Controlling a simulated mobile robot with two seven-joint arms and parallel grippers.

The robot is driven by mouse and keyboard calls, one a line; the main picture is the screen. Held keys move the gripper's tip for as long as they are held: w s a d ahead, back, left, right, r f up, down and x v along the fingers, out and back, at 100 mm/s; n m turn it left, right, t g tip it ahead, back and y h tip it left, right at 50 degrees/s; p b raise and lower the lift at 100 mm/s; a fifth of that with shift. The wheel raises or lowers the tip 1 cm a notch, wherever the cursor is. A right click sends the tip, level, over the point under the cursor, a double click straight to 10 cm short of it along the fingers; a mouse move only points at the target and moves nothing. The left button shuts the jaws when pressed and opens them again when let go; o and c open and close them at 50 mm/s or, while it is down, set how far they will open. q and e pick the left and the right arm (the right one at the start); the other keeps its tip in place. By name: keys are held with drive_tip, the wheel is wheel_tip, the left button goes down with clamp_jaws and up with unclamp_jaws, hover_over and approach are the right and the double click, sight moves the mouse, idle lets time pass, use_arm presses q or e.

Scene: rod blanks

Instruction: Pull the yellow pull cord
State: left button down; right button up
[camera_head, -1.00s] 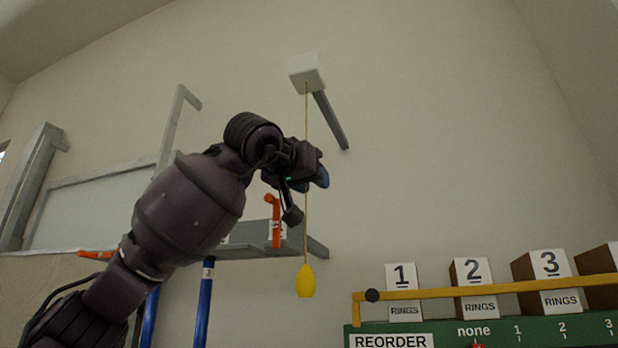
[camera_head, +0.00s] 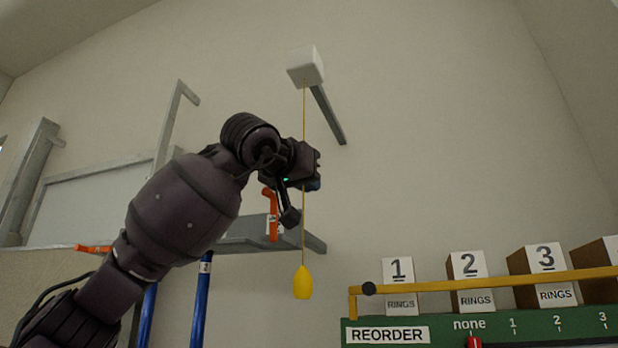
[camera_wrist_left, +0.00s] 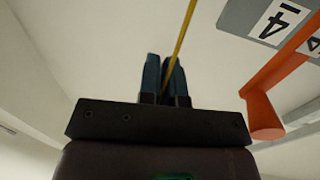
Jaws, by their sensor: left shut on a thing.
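The yellow pull cord (camera_head: 304,118) hangs from a white box (camera_head: 305,66) high on the wall, with a yellow bulb-shaped pull (camera_head: 302,283) at its lower end. My left gripper (camera_head: 314,184) is at the cord, about midway between box and pull. In the left wrist view the cord (camera_wrist_left: 185,35) runs down between the two blue fingers of my left gripper (camera_wrist_left: 165,78), which are shut on it. The pull hangs free below the gripper. My right gripper does not show.
A grey shelf with an orange hook (camera_head: 270,215) is behind my left arm; an orange part (camera_wrist_left: 264,115) is right of the fingers in the wrist view. At lower right are boxes marked RINGS (camera_head: 399,285), a yellow rail (camera_head: 480,285) and a green REORDER board (camera_head: 440,334).

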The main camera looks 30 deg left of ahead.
use_arm(q)
drive_tip(key=shift+f, duration=0.35)
drive_tip(key=c, duration=1.3)
unclamp_jaws()
drive_tip(key=shift+r, duration=0.1)
drive_tip(key=shift+o, duration=0.4)
drive_tip(key=shift+s, duration=0.1)
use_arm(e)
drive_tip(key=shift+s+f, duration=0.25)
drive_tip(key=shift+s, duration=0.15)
use_arm(q)
drive_tip(key=s+b, duration=0.1)
drive_tip(key=s, duration=0.9)
drive_tip(key=shift+s+d, duration=0.25)
drive_tip(key=shift+s, duration=0.1)
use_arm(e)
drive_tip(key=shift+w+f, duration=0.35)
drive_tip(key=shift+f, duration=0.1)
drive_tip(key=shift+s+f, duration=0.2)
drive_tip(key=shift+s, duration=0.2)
